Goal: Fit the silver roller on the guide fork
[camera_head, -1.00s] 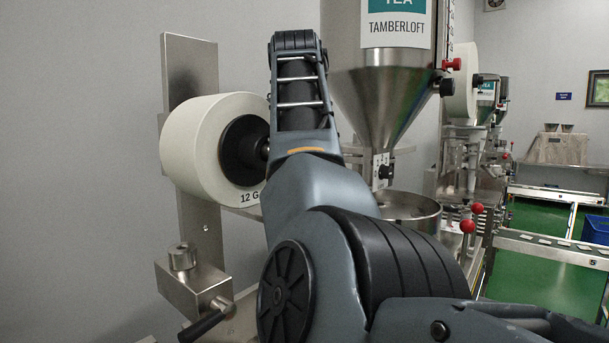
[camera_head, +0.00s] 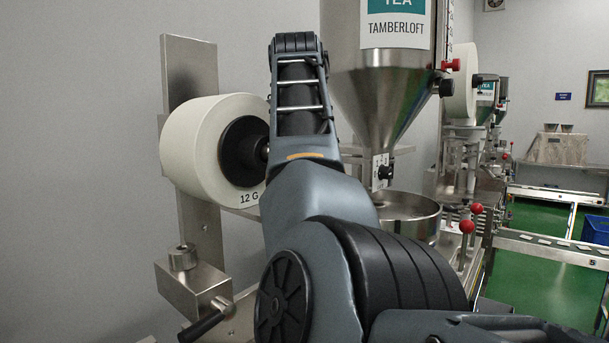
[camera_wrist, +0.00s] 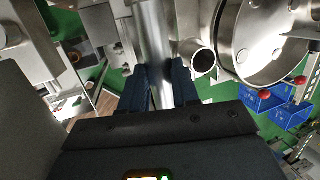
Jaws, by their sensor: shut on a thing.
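In the wrist view, my gripper (camera_wrist: 162,88) has its two dark blue fingers closed on either side of a silver cylinder, which looks like the silver roller (camera_wrist: 154,42). The roller runs from between the fingertips up to the top edge of the picture, so its far end is out of sight. In the head view my own arm hides the gripper and the roller. I cannot make out the guide fork for certain in either view.
A white paper reel (camera_head: 190,145) hangs on a steel upright (camera_head: 190,70) at the left. A steel hopper (camera_head: 385,95) stands beyond my arm, above a round pan (camera_head: 405,210). In the wrist view, an open-ended steel tube (camera_wrist: 203,62) is close right of the fingers.

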